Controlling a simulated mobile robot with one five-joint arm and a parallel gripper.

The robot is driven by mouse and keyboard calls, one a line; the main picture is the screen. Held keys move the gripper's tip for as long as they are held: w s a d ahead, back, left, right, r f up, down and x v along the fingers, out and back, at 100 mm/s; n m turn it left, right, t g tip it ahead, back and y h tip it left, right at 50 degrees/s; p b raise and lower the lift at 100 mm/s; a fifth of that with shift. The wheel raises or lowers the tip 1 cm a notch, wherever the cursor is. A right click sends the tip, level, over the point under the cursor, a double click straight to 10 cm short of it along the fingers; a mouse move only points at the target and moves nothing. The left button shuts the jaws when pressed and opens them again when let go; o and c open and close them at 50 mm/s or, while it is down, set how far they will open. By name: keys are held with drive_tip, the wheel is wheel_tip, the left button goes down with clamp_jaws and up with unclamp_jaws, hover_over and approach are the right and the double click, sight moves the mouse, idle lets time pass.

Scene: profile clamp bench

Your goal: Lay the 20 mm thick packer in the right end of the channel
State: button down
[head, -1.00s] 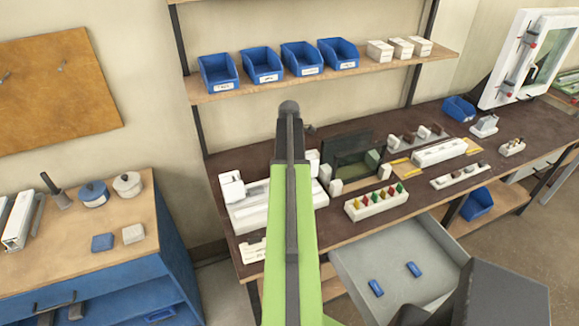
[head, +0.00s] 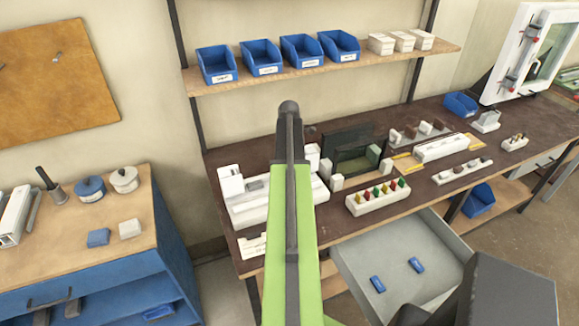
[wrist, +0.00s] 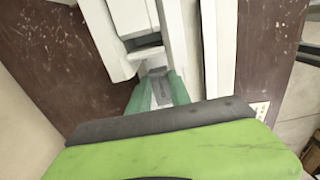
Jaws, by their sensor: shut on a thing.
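The white clamp fixture (head: 247,212) with its channel lies on the bench and is partly covered by my arm in the head view. In the wrist view its long white rail (wrist: 220,45) stands on the right and a white block (wrist: 112,35) on the left, with the channel between them. My gripper (wrist: 160,92) shows two green-teal fingers over the channel. They are shut on a small grey piece (wrist: 160,86), seemingly the packer. Its thickness cannot be read, and I cannot tell whether it touches the channel floor. The head view hides my fingertips behind my arm.
A white holder with coloured pegs (head: 377,198) and a dark framed panel (head: 358,160) stand right of my arm. An open grey drawer (head: 400,275) holds two blue pieces. Blue bins (head: 216,65) line the shelf above. Bare dark bench top (wrist: 270,40) lies beyond the rail.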

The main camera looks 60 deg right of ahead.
drive_tip(key=shift+f+b, duration=0.4)
drive_tip(key=shift+f, duration=0.1)
drive_tip(key=c, duration=1.1)
unclamp_jaws()
drive_tip(key=shift+r, duration=0.1)
wheel_tip(320, 180, up, 8)
drive_tip(key=p, duration=0.8)
